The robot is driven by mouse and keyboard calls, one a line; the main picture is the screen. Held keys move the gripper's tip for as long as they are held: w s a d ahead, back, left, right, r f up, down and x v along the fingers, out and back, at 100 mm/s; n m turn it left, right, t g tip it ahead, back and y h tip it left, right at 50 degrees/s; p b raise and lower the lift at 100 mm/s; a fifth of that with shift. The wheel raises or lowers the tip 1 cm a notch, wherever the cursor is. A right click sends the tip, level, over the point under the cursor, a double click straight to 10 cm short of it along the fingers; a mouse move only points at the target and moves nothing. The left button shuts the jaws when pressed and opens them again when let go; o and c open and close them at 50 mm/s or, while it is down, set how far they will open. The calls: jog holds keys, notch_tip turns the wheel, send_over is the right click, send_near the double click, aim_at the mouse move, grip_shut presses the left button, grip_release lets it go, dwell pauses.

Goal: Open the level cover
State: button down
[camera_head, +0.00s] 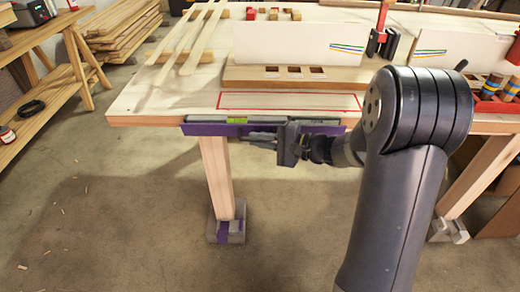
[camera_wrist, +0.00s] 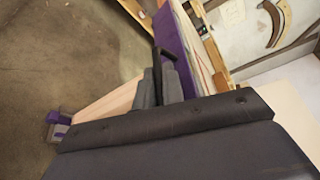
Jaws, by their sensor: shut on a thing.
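The level cover (camera_head: 205,130) is a long purple piece along the table's front edge. A grey strip with a green part (camera_head: 237,120) shows along its top. My gripper (camera_head: 265,138) is at the cover's front, right of its middle, and hides part of it. In the wrist view the purple cover (camera_wrist: 178,35) runs up beyond the fingers. My gripper (camera_wrist: 166,84) is shut on a thin dark handle (camera_wrist: 157,62) beside the purple face. How the handle joins the cover is hidden. I cannot tell whether the cover is ajar.
The wooden table (camera_head: 150,103) bears a red outlined rectangle (camera_head: 290,101), pale laths (camera_head: 190,45), a white board (camera_head: 295,43) and a red clamp (camera_head: 381,35). A table leg (camera_head: 216,175) stands below the cover. The floor in front is clear.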

jog(key=f+n+b, duration=0.1)
jog(key=n+b, duration=0.1)
jog(key=b, duration=0.4)
jog(key=s+f+n+y+b, duration=0.1)
jog(key=n+b, duration=0.1)
jog(key=b, duration=0.4)
jog(key=f+n+t+y+b, duration=0.1)
jog(key=n+b, duration=0.1)
jog(key=b, duration=0.5)
jog(key=shift+s, duration=0.2)
jog(key=shift+n+b, duration=0.3)
jog(key=shift+b, duration=0.4)
jog(key=shift+r, duration=0.1)
jog(key=c, duration=1.5)
grip_release()
jog(key=shift+f+p+v, duration=0.1)
jog(key=shift+p+v, duration=0.45)
jog(key=shift+v, duration=2.15)
jog(key=shift+f+p+v, duration=0.15)
jog(key=shift+p+v, duration=0.4)
jog(key=shift+v, duration=2.15)
